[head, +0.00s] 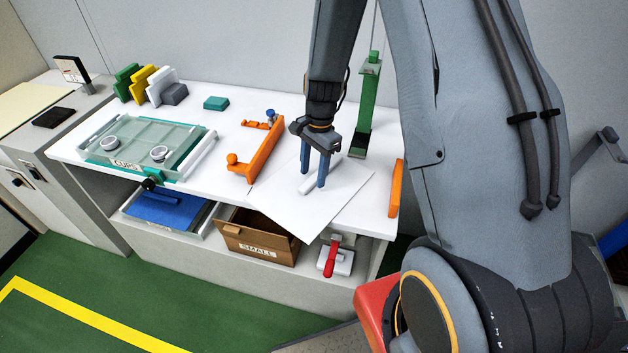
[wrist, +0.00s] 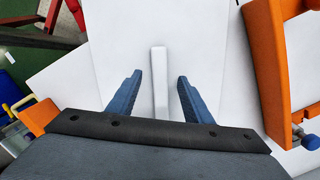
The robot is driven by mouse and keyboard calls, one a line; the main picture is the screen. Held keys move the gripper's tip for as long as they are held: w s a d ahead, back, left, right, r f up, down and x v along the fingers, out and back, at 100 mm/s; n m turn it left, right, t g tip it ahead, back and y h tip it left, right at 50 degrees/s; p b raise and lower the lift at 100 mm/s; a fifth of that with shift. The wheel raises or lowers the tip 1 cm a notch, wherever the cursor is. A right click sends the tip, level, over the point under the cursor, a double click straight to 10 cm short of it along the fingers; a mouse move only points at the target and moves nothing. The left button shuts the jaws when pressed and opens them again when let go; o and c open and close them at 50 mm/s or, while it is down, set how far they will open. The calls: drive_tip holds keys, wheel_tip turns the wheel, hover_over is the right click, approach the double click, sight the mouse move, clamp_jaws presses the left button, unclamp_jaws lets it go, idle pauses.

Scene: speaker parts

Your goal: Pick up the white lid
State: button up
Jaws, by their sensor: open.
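A long, narrow white piece, which looks like the white lid (head: 308,187), lies on a white sheet (head: 284,205) on the workbench. My gripper (head: 314,178) points down over it, with its two blue fingers apart. In the wrist view the white piece (wrist: 159,65) lies between the open fingers (wrist: 160,78), with a gap on each side, and reaches forward beyond the fingertips. Its near end is hidden behind the gripper body. I cannot tell how far the fingertips are above the sheet.
An orange fixture (head: 259,152) stands left of the sheet, a green stand (head: 362,120) behind it and an orange block (head: 396,188) at the right. A teal tray with a clear cover (head: 140,135) is at the left. A cardboard box (head: 245,232) sits on the shelf below.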

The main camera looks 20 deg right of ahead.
drive_tip(key=shift+a+f, duration=0.1)
drive_tip(key=shift+f, duration=0.7)
clamp_jaws()
drive_tip(key=shift+r, duration=0.1)
